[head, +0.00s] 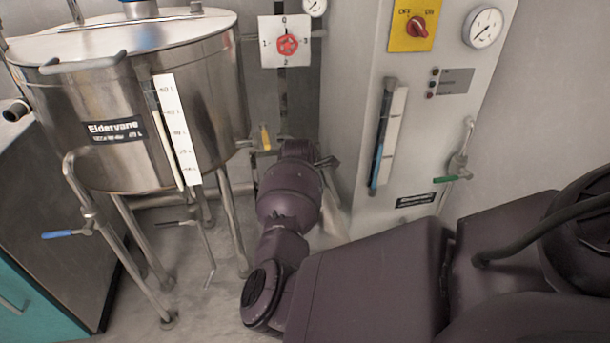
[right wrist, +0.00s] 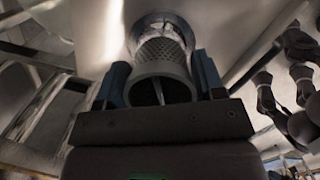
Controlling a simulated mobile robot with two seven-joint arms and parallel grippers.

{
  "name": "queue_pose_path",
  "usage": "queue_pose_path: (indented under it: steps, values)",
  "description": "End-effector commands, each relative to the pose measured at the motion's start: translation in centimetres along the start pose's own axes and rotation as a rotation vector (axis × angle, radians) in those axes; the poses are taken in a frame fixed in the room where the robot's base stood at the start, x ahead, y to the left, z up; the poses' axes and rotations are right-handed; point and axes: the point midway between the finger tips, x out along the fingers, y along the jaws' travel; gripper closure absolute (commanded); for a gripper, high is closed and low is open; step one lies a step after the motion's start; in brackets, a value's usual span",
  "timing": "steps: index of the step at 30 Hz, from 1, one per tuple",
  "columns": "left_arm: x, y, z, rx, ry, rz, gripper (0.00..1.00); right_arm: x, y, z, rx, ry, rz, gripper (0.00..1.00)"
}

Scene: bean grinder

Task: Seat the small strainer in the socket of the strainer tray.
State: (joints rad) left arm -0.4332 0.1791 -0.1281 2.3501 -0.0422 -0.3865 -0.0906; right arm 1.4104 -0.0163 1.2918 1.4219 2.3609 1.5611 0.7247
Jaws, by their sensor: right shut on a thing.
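My right gripper (right wrist: 161,72) is shut on the small strainer (right wrist: 161,50), a grey perforated metal cylinder between two dark blue fingers. Its open round end faces my wrist camera. The strainer's far end is close to a round, shiny metal opening (right wrist: 150,20) in a pale surface, which may be the tray's socket. I cannot tell whether the strainer touches it or is inside it. In the head view my right arm reaches between the steel tank and the grey cabinet; its wrist hides the strainer. I cannot make out the strainer tray there. My left gripper is not in view.
The steel tank (head: 210,85) stands on legs at the left of my right arm. The grey cabinet (head: 345,70), with a yellow switch plate (head: 412,30) and a green-handled valve (head: 447,179), stands at its right. Bare floor (head: 215,305) shows below the tank.

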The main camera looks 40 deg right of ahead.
Motion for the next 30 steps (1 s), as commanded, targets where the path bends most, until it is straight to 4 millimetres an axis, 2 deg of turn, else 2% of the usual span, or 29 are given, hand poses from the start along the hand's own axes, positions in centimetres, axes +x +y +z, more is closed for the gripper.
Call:
queue_pose_path:
  steps: [30]
  values:
    - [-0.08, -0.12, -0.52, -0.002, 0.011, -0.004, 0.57, -0.02, 0.03, -0.01, 0.000, 0.000, 0.000, 0.66]
